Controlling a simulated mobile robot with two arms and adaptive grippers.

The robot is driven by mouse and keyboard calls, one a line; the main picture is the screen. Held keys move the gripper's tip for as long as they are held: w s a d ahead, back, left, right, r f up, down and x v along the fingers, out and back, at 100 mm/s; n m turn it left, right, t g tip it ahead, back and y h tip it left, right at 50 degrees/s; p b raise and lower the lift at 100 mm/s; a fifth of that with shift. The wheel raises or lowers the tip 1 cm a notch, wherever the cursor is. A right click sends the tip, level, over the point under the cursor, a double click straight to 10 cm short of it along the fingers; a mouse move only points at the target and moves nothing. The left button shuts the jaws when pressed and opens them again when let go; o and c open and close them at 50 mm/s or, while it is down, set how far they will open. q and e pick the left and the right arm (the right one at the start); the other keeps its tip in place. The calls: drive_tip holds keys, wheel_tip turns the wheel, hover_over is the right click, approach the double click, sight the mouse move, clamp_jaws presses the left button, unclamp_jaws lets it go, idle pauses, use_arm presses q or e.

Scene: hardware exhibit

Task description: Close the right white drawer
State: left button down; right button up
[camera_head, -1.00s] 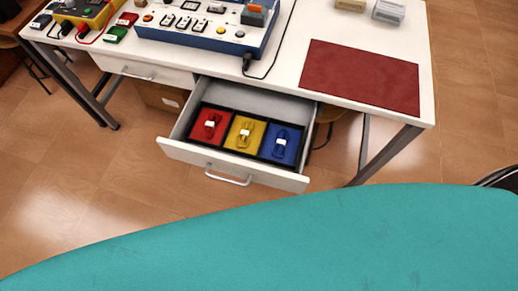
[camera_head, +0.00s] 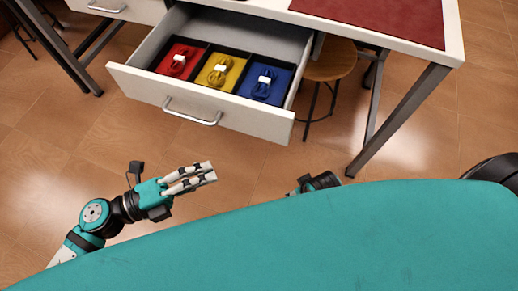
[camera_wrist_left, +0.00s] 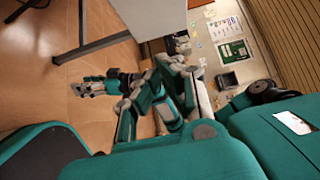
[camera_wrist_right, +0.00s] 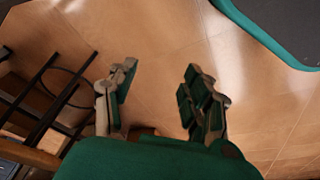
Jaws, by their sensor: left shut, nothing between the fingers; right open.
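The right white drawer (camera_head: 240,121) is pulled open from under the white table in the head view. Its silver handle (camera_head: 193,116) is on the front panel. Inside, a black organiser has red, yellow and blue compartments, each with a coiled cable of its colour. My left gripper (camera_head: 212,173) is shut and empty, below and in front of the drawer front, apart from it. My right gripper (camera_wrist_right: 155,88) is open and empty over the floor in the right wrist view. In the head view only a dark part of the right arm shows; its fingers are hidden.
A second white drawer (camera_head: 130,8) at the upper left looks shut. A round wooden stool (camera_head: 329,62) stands right of the open drawer, near the grey table leg (camera_head: 402,115). A red mat (camera_head: 385,18) lies on the table. Floor in front of the drawer is clear.

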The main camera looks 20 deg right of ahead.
use_arm(q)
drive_tip(key=p, duration=0.1)
approach(275, 131)
drive_tip(key=s+d, duration=0.2)
drive_tip(key=d, duration=0.1)
drive_tip(key=w+d, duration=0.2)
drive_tip(key=w, duration=0.1)
drive_tip(key=shift+f, duration=0.1)
use_arm(e)
wheel_tip(275, 131, down, 2)
drive_tip(key=shift+s+f, duration=0.1)
drive_tip(key=shift+s, duration=0.05)
